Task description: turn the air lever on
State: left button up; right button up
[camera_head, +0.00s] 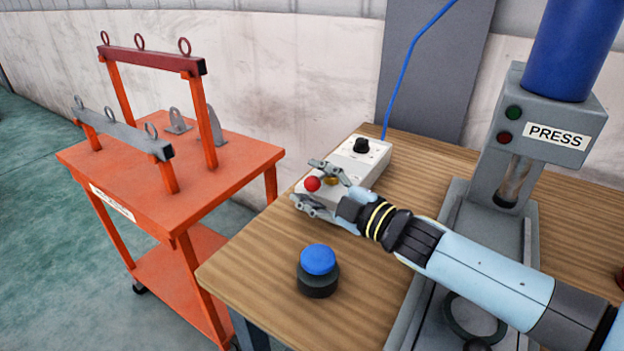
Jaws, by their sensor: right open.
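The air lever shows as a red ball knob (312,184) at the near end of a pale control box (360,158) on the wooden table. A small yellow part shows just right of the red knob, partly behind my fingers. My right gripper (308,187) is open, with one finger on the far side of the red knob and one on the near side. I cannot tell whether the fingers touch it. The lever's shaft is mostly hidden by the gripper. My left gripper is not in view.
A black knob (361,146) and a blue hose (411,50) are at the box's far end. A blue push button (318,260) stands on the table in front. A grey press (543,118) stands at right. An orange cart (170,190) with lifting frames is at left.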

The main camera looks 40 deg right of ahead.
jog(key=shift+w+a, duration=0.1)
jog(key=shift+w, duration=0.1)
jog(key=shift+c, duration=0.3)
grip_shut()
